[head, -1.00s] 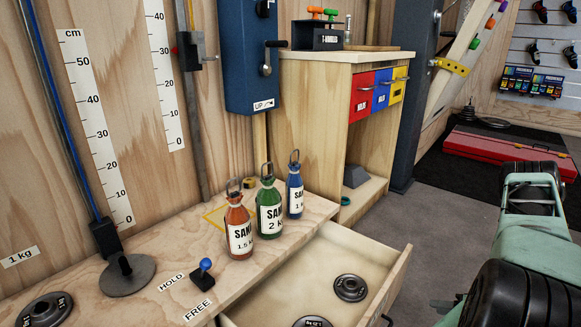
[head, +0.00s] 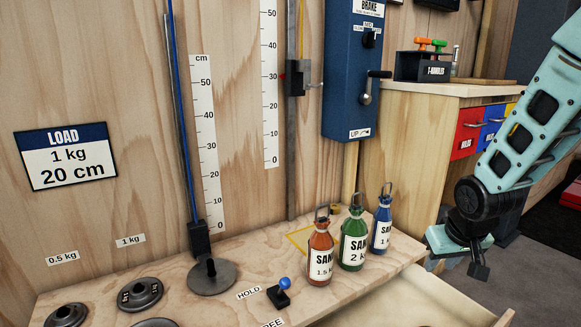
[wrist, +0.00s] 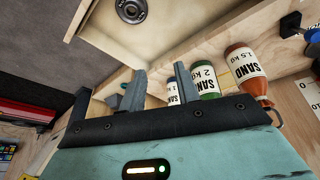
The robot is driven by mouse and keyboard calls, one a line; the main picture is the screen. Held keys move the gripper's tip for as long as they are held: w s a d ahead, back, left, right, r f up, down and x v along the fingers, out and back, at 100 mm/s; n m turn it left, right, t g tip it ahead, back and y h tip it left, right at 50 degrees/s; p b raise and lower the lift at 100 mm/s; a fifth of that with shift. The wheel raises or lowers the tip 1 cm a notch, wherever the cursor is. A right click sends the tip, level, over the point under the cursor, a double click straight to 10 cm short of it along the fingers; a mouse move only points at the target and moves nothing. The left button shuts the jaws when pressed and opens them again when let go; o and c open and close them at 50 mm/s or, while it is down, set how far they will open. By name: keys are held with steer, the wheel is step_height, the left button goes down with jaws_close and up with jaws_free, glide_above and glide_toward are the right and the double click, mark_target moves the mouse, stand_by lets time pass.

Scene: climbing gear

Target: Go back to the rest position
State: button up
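My gripper (head: 456,266) hangs at the right of the head view, beside the sand bottles and near the open drawer. In the wrist view its two fingers (wrist: 160,82) stand apart with nothing held between them. My arm reaches down from the upper right, and the gripper is apart from the bottles in the head view. A red sand bottle (head: 320,262), a green one (head: 353,243) and a blue one (head: 381,228) stand upright on the wooden bench. The wrist view shows them upside down beyond the fingers.
The drawer (head: 488,318) is pulled out below my gripper. A blue-knobbed lever (head: 283,290) and weight discs (head: 140,293) are on the bench (head: 235,305). A blue crank box (head: 355,90) hangs on the wall. A cabinet (head: 405,150) with coloured drawers stands behind my arm.

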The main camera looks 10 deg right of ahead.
steer(key=s+a+r+n+g+y+p, duration=0.1)
steer(key=s+a+r+n+p, duration=0.2)
steer(key=s+a, duration=0.5)
steer(key=s+a+r+n+g+p, duration=0.1)
steer(key=s+a+r+n+g, duration=0.25)
steer(key=a, duration=0.65)
steer(key=s+a+r+n+t+y+p, duration=0.1)
steer(key=s+a+r+n+p, duration=0.15)
steer(key=s+a+r, duration=0.45)
step_height(320, 180, up, 35)
steer(key=s+a+p, duration=0.1)
steer(key=a+p, duration=0.1)
steer(key=p, duration=3.5)
steer(key=shift+s, duration=0.25)
